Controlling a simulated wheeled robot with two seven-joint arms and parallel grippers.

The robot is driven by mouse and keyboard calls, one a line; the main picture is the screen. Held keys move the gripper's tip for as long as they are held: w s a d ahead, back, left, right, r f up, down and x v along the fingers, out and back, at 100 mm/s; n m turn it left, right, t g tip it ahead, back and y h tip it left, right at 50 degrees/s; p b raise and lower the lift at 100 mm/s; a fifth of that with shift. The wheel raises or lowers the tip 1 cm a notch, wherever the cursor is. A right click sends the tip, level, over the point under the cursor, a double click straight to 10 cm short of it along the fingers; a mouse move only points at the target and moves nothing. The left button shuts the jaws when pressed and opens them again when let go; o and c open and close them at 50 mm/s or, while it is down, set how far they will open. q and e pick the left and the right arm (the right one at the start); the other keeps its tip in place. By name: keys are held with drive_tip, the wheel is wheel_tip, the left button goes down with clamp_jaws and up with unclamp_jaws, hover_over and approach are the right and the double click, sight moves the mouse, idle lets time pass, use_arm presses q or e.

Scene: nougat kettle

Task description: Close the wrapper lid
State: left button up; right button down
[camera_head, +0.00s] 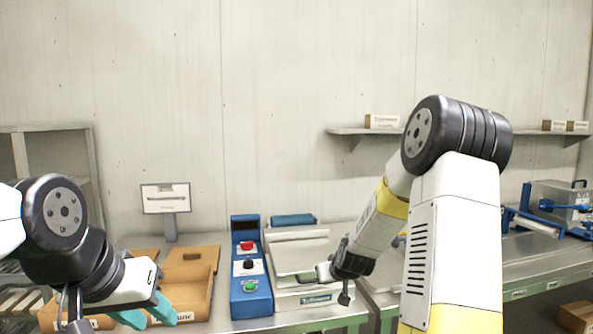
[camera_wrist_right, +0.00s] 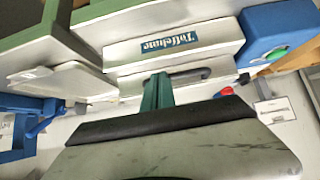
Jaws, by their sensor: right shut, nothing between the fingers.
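The wrapper (camera_head: 316,299) is a pale metal machine on the bench, with a label on its front. Its light grey lid (camera_head: 296,256) lies over the top; I cannot tell whether it is fully down. My right gripper (camera_head: 308,276) is at the lid's front edge. In the right wrist view its green fingers (camera_wrist_right: 158,78) are together and empty, with the tips close to a dark handle (camera_wrist_right: 190,75) below the labelled face; contact is unclear. My left gripper (camera_head: 148,316) has teal fingers apart over the cardboard trays at the lower left, away from the wrapper.
A blue control box (camera_head: 250,298) with red and green buttons stands directly left of the wrapper. Open cardboard trays (camera_head: 192,268) lie further left, near a small sign (camera_head: 165,198). A wall shelf (camera_head: 350,131) is behind. Blue equipment (camera_head: 527,222) stands on the right bench.

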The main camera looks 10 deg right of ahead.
drive_tip(key=shift+f, duration=1.2)
drive_tip(key=shift+r, duration=0.1)
